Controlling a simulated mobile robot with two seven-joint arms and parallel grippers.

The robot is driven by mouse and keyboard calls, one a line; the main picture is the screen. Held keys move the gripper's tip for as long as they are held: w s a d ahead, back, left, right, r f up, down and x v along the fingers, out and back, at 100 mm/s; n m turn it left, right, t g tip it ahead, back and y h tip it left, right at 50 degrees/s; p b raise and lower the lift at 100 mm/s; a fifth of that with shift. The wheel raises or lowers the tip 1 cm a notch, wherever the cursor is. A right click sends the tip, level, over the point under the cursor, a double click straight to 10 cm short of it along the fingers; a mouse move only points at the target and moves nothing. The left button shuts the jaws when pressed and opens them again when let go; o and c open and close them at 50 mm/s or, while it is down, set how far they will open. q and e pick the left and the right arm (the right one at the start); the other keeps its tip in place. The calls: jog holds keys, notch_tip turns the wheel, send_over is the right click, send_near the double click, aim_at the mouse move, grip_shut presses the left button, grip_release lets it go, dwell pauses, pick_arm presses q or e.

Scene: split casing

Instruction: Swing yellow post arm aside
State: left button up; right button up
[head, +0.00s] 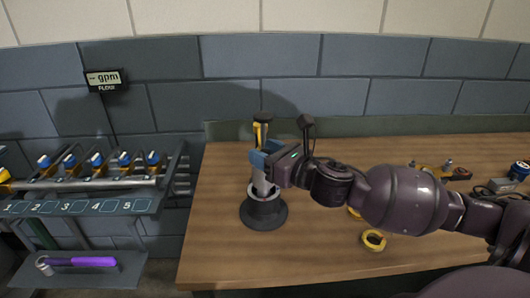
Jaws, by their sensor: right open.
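A dark round stand (264,212) sits at the left part of the wooden table, with a grey metal cylinder (262,185) rising from it. A yellow post arm (259,133) with a dark top stands upright just above and behind the gripper. My right gripper (264,158) comes in from the right and has blue fingers. It is open at the top of the cylinder, close to the yellow piece. The fingers hide the lower part of the yellow piece, and I cannot tell if they touch it. My left gripper is not in view.
A yellow ring (373,240) lies on the table (300,255), with another yellow piece partly behind my arm. A numbered valve rack (90,205) and a shelf with a purple-handled tool (82,262) are left of the table.

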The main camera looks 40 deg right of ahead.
jog(key=shift+c, duration=0.5)
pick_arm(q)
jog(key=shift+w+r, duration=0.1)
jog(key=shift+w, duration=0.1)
pick_arm(e)
grip_shut()
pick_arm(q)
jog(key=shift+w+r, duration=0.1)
pick_arm(e)
jog(key=shift+w+a, duration=0.1)
jog(key=shift+w, duration=0.05)
